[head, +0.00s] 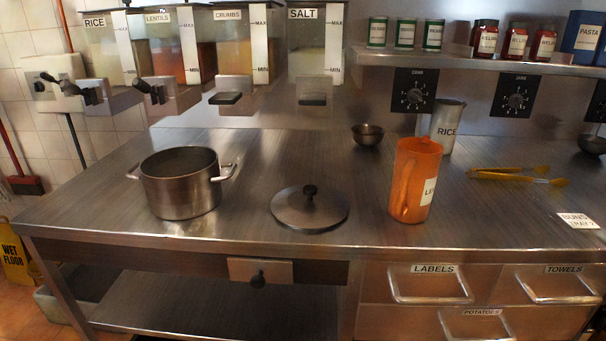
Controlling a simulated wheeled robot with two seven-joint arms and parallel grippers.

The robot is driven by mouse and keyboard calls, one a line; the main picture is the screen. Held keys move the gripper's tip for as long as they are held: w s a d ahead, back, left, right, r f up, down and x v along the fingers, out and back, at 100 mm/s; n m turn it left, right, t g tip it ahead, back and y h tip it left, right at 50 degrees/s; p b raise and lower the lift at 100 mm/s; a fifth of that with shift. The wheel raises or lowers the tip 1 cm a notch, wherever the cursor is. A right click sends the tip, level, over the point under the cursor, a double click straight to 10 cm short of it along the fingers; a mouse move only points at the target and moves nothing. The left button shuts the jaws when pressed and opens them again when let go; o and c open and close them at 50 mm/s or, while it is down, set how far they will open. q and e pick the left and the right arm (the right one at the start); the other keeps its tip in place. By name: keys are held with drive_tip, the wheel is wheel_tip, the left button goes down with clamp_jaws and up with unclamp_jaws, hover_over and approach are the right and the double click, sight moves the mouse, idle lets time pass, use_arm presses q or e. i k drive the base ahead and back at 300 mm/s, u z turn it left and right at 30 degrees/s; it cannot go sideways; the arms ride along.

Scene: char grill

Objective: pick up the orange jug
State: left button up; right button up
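The orange jug (415,180) stands upright on the steel counter (340,165), right of the middle in the head view. Its handle is on its left side, toward the front, and a white label, partly turned away, is on its right side. Nothing touches the jug. Neither of my grippers is in the head view.
A lid (310,208) lies left of the jug, and a steel pot (180,183) stands further left. A metal RICE jug (446,127) is close behind the orange jug. Yellow tongs (515,175) lie to the right, a small bowl (367,134) behind. A shelf (460,62) overhangs the back.

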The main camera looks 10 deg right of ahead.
sight(417, 165)
drive_tip(key=k, duration=1.3)
drive_tip(key=z, duration=0.6)
drive_tip(key=i, duration=1.75)
drive_tip(key=u, duration=0.6)
